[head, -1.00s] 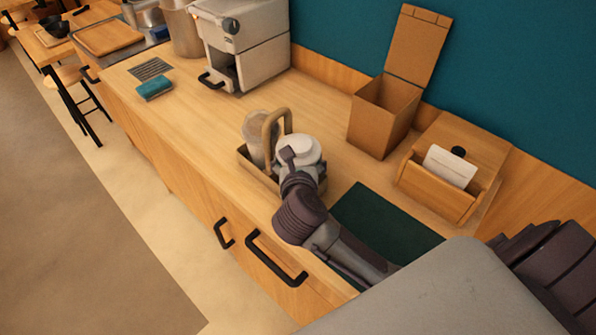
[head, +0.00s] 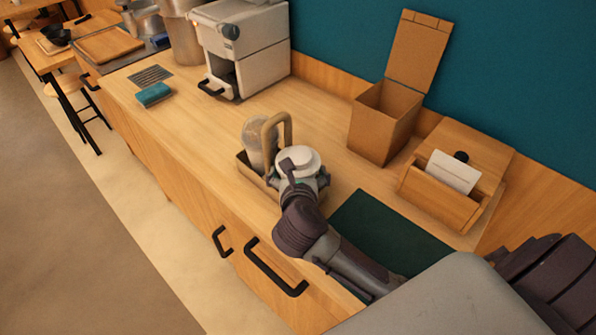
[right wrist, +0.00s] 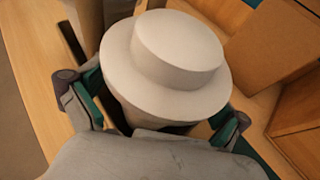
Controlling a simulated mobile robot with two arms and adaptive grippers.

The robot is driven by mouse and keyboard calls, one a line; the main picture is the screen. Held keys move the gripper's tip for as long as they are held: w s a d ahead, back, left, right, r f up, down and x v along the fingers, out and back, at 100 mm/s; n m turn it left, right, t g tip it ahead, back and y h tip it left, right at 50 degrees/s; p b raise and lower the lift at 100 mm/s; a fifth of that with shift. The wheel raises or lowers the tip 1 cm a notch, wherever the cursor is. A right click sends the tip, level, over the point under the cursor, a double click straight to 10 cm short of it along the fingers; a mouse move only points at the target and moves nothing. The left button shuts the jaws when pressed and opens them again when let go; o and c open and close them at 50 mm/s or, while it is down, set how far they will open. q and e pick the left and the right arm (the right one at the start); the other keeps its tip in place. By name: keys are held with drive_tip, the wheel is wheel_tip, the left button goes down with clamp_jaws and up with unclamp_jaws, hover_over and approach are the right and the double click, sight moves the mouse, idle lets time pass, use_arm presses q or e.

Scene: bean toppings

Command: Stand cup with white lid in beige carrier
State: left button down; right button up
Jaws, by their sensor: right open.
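The cup with the white lid (head: 298,158) stands upright at the right-hand side of the beige carrier (head: 246,170), on the near side of its arched handle (head: 276,122). Its base is hidden, so I cannot tell how deep it sits. My right gripper (head: 304,182) is open around this cup. In the right wrist view the white lid (right wrist: 165,62) fills the middle, with one green-padded finger on each side. A second, greyish cup (head: 254,142) stands in the carrier's left side. My left gripper is not in view.
A dark green mat (head: 390,235) lies to the right on the wooden counter (head: 205,135). An open brown box (head: 383,125) and a wooden holder with a white card (head: 452,172) stand behind. A coffee machine (head: 250,55) and a teal sponge (head: 153,94) are farther left.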

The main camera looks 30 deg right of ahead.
drive_tip(key=p+v, duration=0.4)
drive_tip(key=v, duration=0.8)
